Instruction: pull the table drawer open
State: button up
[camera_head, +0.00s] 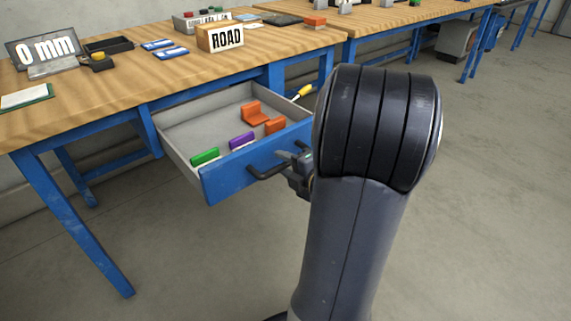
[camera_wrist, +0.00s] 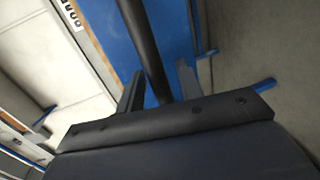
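The table drawer is pulled well out from under the wooden table (camera_head: 110,75). Its blue front (camera_head: 226,183) and grey inside show in the head view. A dark bar handle (camera_head: 266,173) is on the front. My gripper (camera_head: 288,160) is at the right end of the handle, partly hidden by my arm. In the wrist view, my gripper's two fingers (camera_wrist: 159,85) stand apart, with the dark handle bar (camera_wrist: 148,45) running between them. Blue shows between the bar and the right finger. The left finger looks close to the bar; contact is unclear.
The drawer holds a green block (camera_head: 205,157), a purple block (camera_head: 242,140) and orange pieces (camera_head: 254,112). A ROAD block (camera_head: 220,38) and a 0 mm sign (camera_head: 47,52) stand on the table. A yellow-handled tool (camera_head: 303,92) is right of the drawer. Floor in front is clear.

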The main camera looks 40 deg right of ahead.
jog(key=shift+s, duration=0.1)
jog(key=p+v, duration=0.3)
jog(key=v, duration=0.7)
jog(key=shift+s, duration=0.3)
jog(key=shift+w, duration=0.15)
dwell(0.4)
jog(key=b+x, duration=0.2)
jog(key=x, duration=0.7)
jog(key=shift+w+b, duration=0.25)
jog(key=shift+b, duration=0.15)
jog(key=shift+w+f, duration=0.1)
jog(key=shift+w, duration=0.5)
